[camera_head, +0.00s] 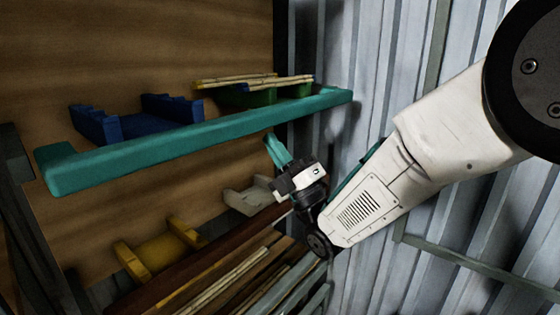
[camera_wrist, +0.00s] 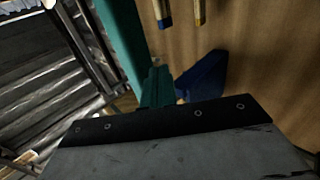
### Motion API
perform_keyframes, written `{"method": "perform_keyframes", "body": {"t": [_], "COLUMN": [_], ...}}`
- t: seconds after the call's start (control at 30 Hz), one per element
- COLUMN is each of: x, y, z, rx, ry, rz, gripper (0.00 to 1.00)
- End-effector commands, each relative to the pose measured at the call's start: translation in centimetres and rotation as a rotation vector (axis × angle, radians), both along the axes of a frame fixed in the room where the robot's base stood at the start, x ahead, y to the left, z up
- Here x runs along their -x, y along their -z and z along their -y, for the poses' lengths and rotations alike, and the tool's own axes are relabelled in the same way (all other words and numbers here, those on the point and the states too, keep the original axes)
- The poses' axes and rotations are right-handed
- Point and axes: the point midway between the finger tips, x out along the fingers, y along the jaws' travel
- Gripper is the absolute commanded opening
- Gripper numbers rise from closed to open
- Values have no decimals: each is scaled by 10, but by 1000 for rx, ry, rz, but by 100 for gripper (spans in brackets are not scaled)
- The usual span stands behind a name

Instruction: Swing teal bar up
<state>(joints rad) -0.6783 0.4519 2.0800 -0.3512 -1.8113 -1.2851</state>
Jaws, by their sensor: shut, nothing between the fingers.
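The teal bar (camera_head: 200,140) is a long bar running across the front of an upper shelf, from the left to the right of the head view. It also shows in the wrist view (camera_wrist: 118,35), running away from the fingers at upper left. My gripper (camera_head: 272,140) has teal fingers, shut and empty, pointing up just below the bar's right half. In the wrist view my gripper (camera_wrist: 155,75) appears close beside the bar. I cannot tell whether the fingers touch it.
Behind the bar sit a blue holder (camera_head: 135,118) and a green holder (camera_head: 262,97) with rattan sticks (camera_head: 250,82) on top. Below are a yellow holder (camera_head: 158,250), a pale holder (camera_head: 248,195) and loose sticks (camera_head: 220,282). A corrugated metal wall (camera_head: 350,60) stands at right.

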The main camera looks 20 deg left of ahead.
Motion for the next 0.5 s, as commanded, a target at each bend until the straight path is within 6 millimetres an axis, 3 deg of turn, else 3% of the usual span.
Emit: {"method": "perform_keyframes", "body": {"t": [0.5], "x": [0], "y": [-5], "z": [-4], "rx": [-1], "ry": [-3], "rz": [0], "gripper": [0]}}
